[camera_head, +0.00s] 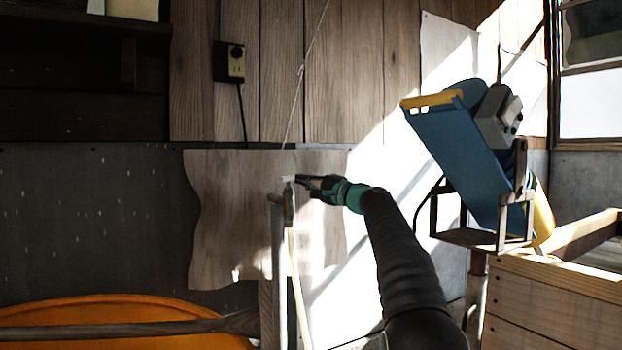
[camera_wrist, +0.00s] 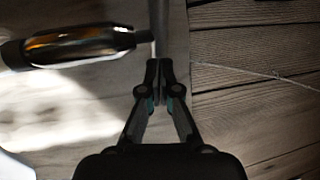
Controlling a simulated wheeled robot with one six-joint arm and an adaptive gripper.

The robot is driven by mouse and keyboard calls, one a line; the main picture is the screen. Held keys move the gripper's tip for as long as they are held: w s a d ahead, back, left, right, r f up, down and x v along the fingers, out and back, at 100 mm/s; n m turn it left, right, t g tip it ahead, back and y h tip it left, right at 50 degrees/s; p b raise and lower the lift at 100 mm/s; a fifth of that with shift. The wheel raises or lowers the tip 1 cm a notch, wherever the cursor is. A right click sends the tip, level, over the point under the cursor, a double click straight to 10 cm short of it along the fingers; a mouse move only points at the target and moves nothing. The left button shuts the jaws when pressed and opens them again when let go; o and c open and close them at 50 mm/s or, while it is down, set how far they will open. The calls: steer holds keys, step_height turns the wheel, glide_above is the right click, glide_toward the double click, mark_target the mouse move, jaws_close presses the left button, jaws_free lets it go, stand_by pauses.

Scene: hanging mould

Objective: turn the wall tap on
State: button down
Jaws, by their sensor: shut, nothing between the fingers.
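The wall tap (camera_head: 288,205) appears as a small greyish fitting at the top of a pale upright pipe (camera_head: 278,265), in front of a wooden wall panel. Its handle cannot be clearly made out. My gripper (camera_head: 302,182) reaches in from the right, its tips right beside the upper part of the tap; contact cannot be told. In the wrist view my gripper (camera_wrist: 160,66) has its fingers together with nothing between them. A shiny metal cylinder (camera_wrist: 75,46) with dark ends lies left of the fingertips there; I cannot tell whether it is part of the tap.
A blue machine (camera_head: 460,150) on a stand is at the right, near a wooden crate (camera_head: 545,300). A socket (camera_head: 236,63) with a cord hangs on the plank wall.

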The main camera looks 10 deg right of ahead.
steer(key=shift+w+a+p, duration=0.4)
steer(key=shift+w+p, duration=0.1)
steer(key=shift+w, duration=0.35)
steer(key=shift+w+a+p, duration=0.4)
steer(key=shift+w+p, duration=0.05)
steer(key=shift+w, duration=0.4)
steer(key=shift+w+a, duration=0.1)
